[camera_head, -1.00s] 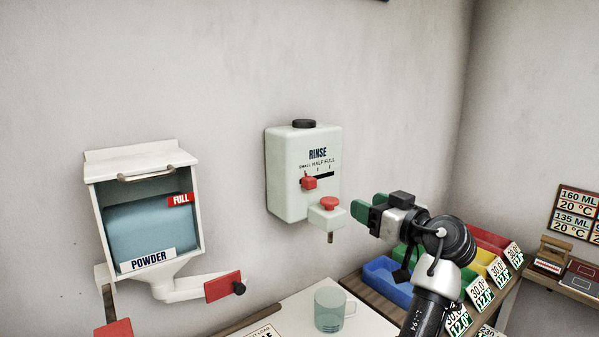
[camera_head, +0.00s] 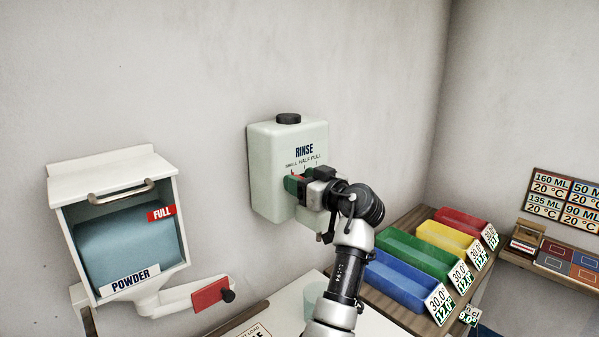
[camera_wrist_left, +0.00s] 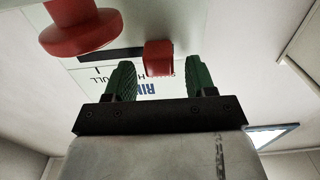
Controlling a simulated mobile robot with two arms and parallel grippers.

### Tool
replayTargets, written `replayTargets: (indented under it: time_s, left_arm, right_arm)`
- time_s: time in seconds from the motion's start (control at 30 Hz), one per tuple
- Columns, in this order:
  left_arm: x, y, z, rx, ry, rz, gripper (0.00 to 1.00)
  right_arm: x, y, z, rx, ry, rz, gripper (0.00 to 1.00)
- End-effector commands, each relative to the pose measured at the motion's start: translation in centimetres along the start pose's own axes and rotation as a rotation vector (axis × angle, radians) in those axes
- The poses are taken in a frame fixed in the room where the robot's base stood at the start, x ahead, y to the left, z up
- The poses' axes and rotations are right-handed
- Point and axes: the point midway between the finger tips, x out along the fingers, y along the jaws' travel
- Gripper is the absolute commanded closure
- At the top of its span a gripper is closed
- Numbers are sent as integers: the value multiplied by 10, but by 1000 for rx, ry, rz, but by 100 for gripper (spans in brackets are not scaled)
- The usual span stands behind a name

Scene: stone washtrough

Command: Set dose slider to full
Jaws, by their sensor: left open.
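The pale green RINSE dispenser (camera_head: 268,172) hangs on the wall, with SMALL, HALF and FULL printed in a row. Its red dose slider (camera_wrist_left: 158,58) sits by the SMALL end of the dark slot, largely hidden in the head view by my left gripper (camera_head: 296,182). In the left wrist view, which shows the print upside down, the slider stands between the open green fingers (camera_wrist_left: 161,75), with a gap on each side. The round red button (camera_wrist_left: 80,30) is in the upper left there. My right gripper is not in view.
A POWDER dispenser (camera_head: 118,185) with a red-ended lever (camera_head: 210,293) is on the wall at left. A glass (camera_head: 313,296) stands on the white counter, partly behind my arm. Blue, green, yellow and red bins (camera_head: 402,279) stand at right.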

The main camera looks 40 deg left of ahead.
Motion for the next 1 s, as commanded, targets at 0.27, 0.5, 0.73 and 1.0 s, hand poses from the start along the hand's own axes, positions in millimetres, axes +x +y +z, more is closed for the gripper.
replayTargets:
  time_s: [0.27,0.5,0.73,1.0]
  left_arm:
    - [10,0,1,1,-2,0,45]
    - [10,0,1,1,-1,0,60]
    - [9,0,1,1,-1,0,95]
    - [9,4,4,-1,-1,1,100]
  right_arm:
    - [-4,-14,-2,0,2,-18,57]
    - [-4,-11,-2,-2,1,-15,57]
    - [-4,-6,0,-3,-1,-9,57]
    - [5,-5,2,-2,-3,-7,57]
